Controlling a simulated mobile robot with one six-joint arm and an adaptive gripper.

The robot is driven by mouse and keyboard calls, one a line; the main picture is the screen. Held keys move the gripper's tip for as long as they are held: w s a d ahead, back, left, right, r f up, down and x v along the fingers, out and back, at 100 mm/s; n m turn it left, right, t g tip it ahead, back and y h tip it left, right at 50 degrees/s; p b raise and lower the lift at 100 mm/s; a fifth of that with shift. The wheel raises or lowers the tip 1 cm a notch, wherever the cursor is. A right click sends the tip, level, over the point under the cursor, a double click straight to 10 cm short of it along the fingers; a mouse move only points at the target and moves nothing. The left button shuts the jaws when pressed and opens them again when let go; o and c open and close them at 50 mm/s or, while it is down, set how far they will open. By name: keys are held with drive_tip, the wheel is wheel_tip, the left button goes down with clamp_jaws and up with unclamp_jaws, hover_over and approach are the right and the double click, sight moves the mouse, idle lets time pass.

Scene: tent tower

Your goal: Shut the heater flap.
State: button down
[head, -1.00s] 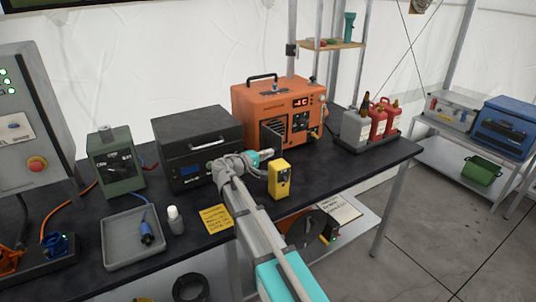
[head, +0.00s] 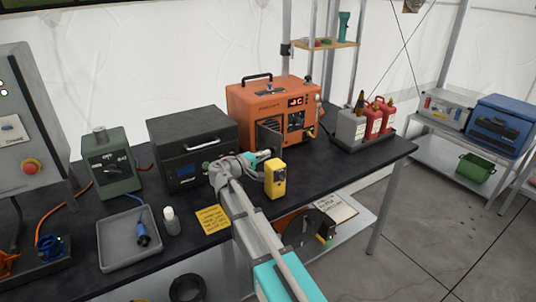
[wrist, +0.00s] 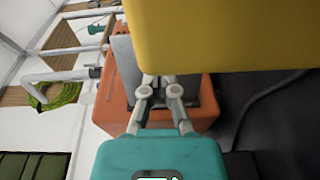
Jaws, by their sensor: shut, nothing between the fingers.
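The orange heater (head: 285,100) stands at the back of the dark bench. Its grey flap (head: 269,134) stands open, jutting out from the left part of the heater's front. My gripper (head: 269,155) is just below and in front of the flap, behind the yellow device, which partly hides it. In the wrist view my shut, empty fingertips (wrist: 161,80) are close to the grey flap (wrist: 125,68), with the orange heater (wrist: 112,105) behind. I cannot tell whether they touch it.
The yellow device (head: 275,180) stands close beside my gripper and fills the wrist view's upper right (wrist: 220,45). A black box (head: 192,145) is to the left. Bottles in a tray (head: 360,147) stand to the right. Bare bench lies right of the yellow device.

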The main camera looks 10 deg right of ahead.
sight(267, 144)
drive_tip(key=s+d+v, duration=0.1)
drive_tip(key=v, duration=1.1)
drive_tip(key=shift+s, duration=0.3)
drive_tip(key=shift+f, duration=0.1)
drive_tip(key=m, duration=0.6)
drive_tip(key=w+a+m, duration=0.1)
drive_tip(key=m, duration=0.4)
drive_tip(key=w+m, duration=0.1)
drive_tip(key=m, duration=0.5)
drive_tip(key=shift+a+f+m+t, duration=0.15)
drive_tip(key=shift+a+m+t, duration=0.1)
drive_tip(key=shift+m+t, duration=0.05)
drive_tip(key=shift+w+d, duration=0.15)
drive_tip(key=x, duration=1.3)
drive_tip(key=shift+w+d+b, duration=0.2)
drive_tip(key=shift+d+b, duration=0.05)
drive_tip(key=shift+b, duration=0.05)
drive_tip(key=shift+d, duration=0.25)
